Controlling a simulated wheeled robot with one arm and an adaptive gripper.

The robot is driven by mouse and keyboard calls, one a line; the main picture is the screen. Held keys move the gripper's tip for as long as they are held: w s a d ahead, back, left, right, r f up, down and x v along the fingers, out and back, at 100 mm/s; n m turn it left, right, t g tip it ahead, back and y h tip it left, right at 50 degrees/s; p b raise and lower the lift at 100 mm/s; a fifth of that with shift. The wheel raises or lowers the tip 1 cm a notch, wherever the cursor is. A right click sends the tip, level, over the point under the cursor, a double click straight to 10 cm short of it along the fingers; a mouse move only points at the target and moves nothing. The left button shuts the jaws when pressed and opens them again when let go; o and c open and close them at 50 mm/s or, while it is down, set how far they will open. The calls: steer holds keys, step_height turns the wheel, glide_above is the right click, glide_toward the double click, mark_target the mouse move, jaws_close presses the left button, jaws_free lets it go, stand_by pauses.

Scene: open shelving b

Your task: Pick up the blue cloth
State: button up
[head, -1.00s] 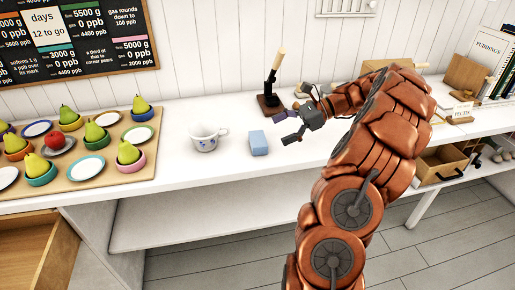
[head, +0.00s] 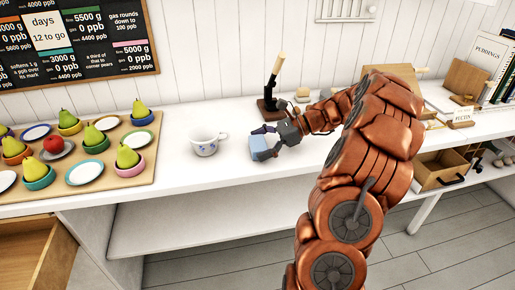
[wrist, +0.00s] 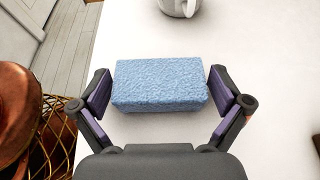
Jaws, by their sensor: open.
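The blue cloth (wrist: 160,84) is a light blue, rough-surfaced block, like a sponge, lying on the white counter. In the wrist view it sits between the two fingers of my gripper (wrist: 161,98). The fingers are open, one near each short end of it; whether the pads touch it I cannot tell. In the head view my gripper (head: 265,140) is down around the blue cloth (head: 262,151), partly hiding it.
A white cup (head: 206,145) stands just left of the blue cloth. A wooden board (head: 97,185) with pears, bowls and plates is farther left. A dark upright stand with a wooden handle (head: 277,75) is behind my gripper. The counter's front edge (head: 220,176) is close by.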

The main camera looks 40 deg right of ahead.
steer(key=c, duration=0.9)
steer(key=shift+r, duration=0.1)
